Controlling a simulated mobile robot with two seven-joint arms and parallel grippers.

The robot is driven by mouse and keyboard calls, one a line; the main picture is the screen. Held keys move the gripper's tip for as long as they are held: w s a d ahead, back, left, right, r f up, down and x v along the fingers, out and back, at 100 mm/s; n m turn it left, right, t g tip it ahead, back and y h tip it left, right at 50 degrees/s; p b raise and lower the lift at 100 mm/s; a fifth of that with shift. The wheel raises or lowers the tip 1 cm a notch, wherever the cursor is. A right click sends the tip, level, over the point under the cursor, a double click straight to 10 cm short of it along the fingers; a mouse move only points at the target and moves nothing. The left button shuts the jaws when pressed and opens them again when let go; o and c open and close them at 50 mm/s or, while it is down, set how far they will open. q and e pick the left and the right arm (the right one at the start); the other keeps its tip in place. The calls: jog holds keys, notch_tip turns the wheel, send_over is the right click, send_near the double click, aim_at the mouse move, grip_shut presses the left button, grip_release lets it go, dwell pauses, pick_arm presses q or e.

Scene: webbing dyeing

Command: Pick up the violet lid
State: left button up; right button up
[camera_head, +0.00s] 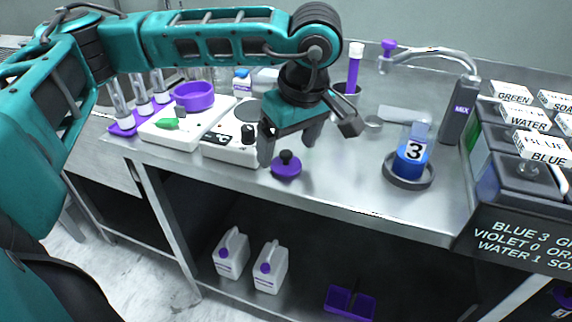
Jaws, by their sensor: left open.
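The violet lid (287,168) is a small round disc with a black knob on top. It lies flat on the steel counter (340,190) near the front edge, right of the white hotplates. My left gripper (289,150) is open and hangs above the lid. One finger is to the left of the knob and the other is to the right and a little behind it. It does not hold the lid. My right gripper is not in view.
White hotplates (232,150) stand left of the lid, one bearing a violet pot (194,95). Labelled dye tanks (520,180) fill the far right. The counter between lid and beaker is clear.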

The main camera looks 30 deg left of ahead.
pick_arm(q)
jog(key=x, duration=0.2)
jog(key=shift+a+f, duration=0.1)
jog(key=shift+f, duration=0.25)
jog(key=shift+c, duration=0.5)
jog(key=c, duration=1)
jog(key=shift+r, duration=0.1)
